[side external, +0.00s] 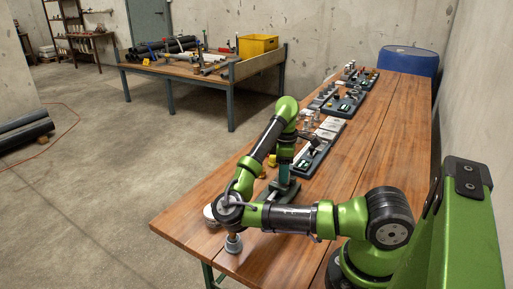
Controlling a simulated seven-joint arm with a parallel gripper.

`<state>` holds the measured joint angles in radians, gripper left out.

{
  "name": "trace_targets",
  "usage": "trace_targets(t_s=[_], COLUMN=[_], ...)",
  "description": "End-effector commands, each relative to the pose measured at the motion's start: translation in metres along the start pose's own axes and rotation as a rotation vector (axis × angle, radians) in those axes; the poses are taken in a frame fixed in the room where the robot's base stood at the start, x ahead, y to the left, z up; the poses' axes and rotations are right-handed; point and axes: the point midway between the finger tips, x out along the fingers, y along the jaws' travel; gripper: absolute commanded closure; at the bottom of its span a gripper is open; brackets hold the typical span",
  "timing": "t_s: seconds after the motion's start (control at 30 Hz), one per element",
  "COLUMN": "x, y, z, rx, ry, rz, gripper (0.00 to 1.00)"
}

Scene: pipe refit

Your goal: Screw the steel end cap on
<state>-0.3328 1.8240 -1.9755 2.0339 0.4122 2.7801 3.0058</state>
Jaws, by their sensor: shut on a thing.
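My gripper (285,164) hangs from the wrist, pointing down over the left part of the wooden workbench. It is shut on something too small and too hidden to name. Below it stands a dark teal fixture (281,188) on the bench top. I cannot make out the steel end cap or its thread in this view, nor whether they touch. A grey cylindrical fitting (233,244) stands near the bench's front left edge, below my elbow. A pale round thing (210,214) is partly hidden behind the elbow.
Small yellow parts (271,160) lie near my gripper. Dark trays (318,147) with parts run along the wooden workbench (365,125). A blue drum (408,61) stands at its far end. A second table (185,68) carries pipes and a yellow crate (258,45). The bench's right side is clear.

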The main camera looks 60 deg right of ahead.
Motion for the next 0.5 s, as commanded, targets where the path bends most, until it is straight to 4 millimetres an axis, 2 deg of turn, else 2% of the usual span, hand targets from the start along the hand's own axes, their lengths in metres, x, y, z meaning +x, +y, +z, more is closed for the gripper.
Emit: trace_targets(t_s=[0.13,0.17,0.23,0.5], x=[0.0030,0.0031,0.0027,0.0013], y=[-0.0005,-0.0005,-0.0005,-0.0003], z=[0.0033,0.0032,0.0026,0.0005], rx=[0.004,0.004,0.002,-0.010], ry=[-0.010,-0.010,-0.008,-0.003], rz=[-0.010,-0.010,-0.009,-0.005], gripper=[0.99,0.54,0.43,0.42])
